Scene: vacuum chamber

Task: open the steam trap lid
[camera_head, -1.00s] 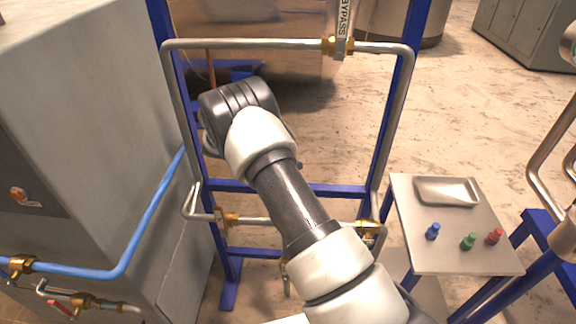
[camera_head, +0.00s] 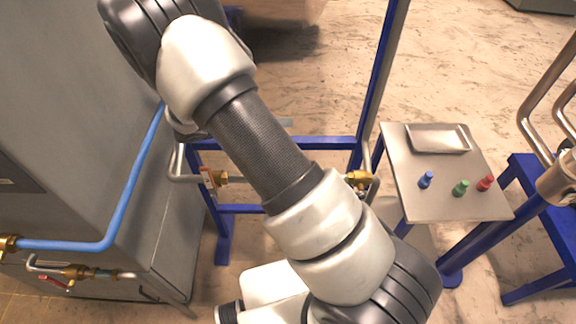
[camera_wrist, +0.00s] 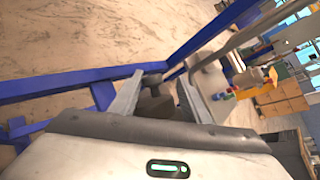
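My gripper (camera_wrist: 160,80) shows in the wrist view with its two fingers apart, so it is open. A dark, rounded part (camera_wrist: 154,102) shows between the fingers; I cannot tell whether it is the steam trap or its lid, or whether it touches a finger. In the head view my arm covers the middle of the blue pipe frame (camera_head: 327,143), and my gripper is hidden there. Brass valves sit on the lower pipe, one left of my arm (camera_head: 219,178) and one right of it (camera_head: 358,180). No steam trap can be clearly made out.
A small table (camera_head: 420,205) at right carries a metal tray (camera_head: 438,139) and blue (camera_head: 426,180), green (camera_head: 461,188) and red (camera_head: 486,183) pieces. A grey cabinet (camera_head: 60,130) and a blue pipe (camera_head: 128,205) stand close at left. Open floor lies behind the frame.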

